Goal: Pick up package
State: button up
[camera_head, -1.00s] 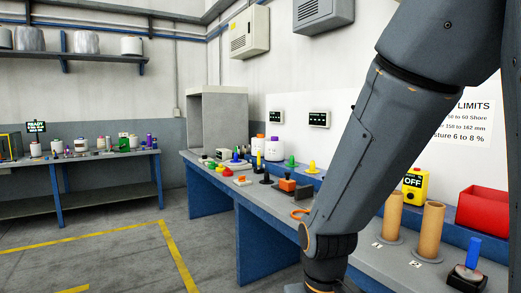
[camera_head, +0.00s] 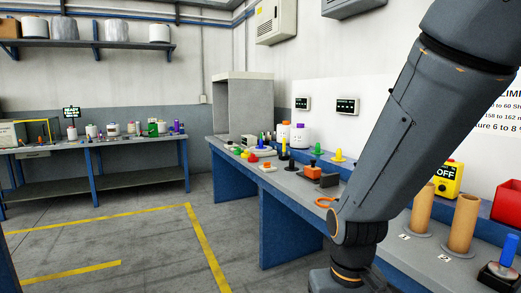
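No single thing in view is clearly the package. A brown box-like thing (camera_head: 9,27) is cut by the left edge on the wall shelf (camera_head: 108,45), beside several white wrapped rolls such as this one (camera_head: 64,28). My arm crosses the right side of the view, over the right-hand workbench (camera_head: 292,184). My gripper is outside the frame, so what it holds cannot be seen.
The right-hand bench carries two brown tubes (camera_head: 463,222), a yellow OFF box (camera_head: 447,180), a red bin (camera_head: 507,203) and small coloured parts. A far bench (camera_head: 95,145) holds several bobbins. The floor (camera_head: 120,235) between is clear, with yellow lines.

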aim_at(283, 129)
jog(key=u, duration=0.65)
jog(key=i, duration=1.9)
jog(key=u, duration=0.5)
jog(key=i, duration=1.8)
jog(key=z, duration=0.4)
jog(key=i, duration=1.55)
jog(key=z, duration=1.6)
jog(key=i, duration=1.05)
jog(key=z, duration=0.6)
